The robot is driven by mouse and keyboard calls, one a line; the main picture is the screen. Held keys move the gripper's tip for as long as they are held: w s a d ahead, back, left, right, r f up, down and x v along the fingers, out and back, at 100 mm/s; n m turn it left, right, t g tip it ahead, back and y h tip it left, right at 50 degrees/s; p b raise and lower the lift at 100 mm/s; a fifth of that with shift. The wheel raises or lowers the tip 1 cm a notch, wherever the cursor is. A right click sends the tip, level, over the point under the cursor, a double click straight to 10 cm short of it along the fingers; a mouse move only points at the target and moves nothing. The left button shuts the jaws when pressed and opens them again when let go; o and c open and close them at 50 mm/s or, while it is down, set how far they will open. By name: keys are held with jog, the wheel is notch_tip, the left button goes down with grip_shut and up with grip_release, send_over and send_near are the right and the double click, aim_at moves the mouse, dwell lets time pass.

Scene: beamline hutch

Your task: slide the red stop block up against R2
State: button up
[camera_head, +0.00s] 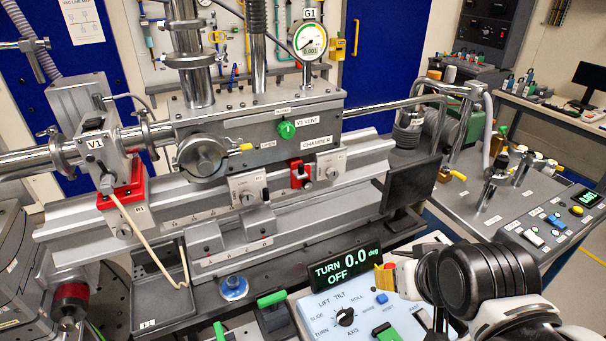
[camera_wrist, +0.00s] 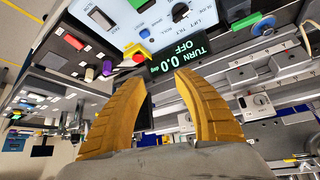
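A small red stop block (camera_head: 300,174) sits on the front of the grey rail, between two light-grey riders. The left rider (camera_head: 248,188) is a gap away; the right rider (camera_head: 331,172) is close beside the block, but I cannot tell if they touch. I cannot read an R2 label on either. A rider marked R1 (camera_head: 124,222) is farther left, under the V1 valve. My gripper (camera_wrist: 157,78) is open and empty, its two ochre fingers apart above the control panel. In the head view my arm is at lower right, well away from the block. The block is not distinguishable in the wrist view.
The blue-white control panel (camera_head: 352,313) with its TURN 0.0 deg OFF display (camera_head: 344,265) stands in front of the rail. A dark plate (camera_head: 410,185) is at the rail's right end. The chamber with green knob (camera_head: 286,130) overhangs the rail. A tan cable (camera_head: 150,243) hangs at left.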

jog(key=w+a+r+n+t+p, duration=0.1)
jog(key=w+a+r+t+p, duration=0.15)
jog(key=w, duration=0.45)
jog(key=w+a+r+t+p, duration=0.1)
jog(key=w+a+r, duration=0.2)
jog(key=w, duration=0.4)
jog(key=n+t+y+p, duration=0.1)
jog(key=t+y+p, duration=0.2)
send_near(301, 165)
jog(key=b+x, duration=0.2)
jog(key=x, duration=0.8)
jog(key=shift+w+f, duration=0.1)
jog(key=shift+w, duration=0.15)
grip_shut()
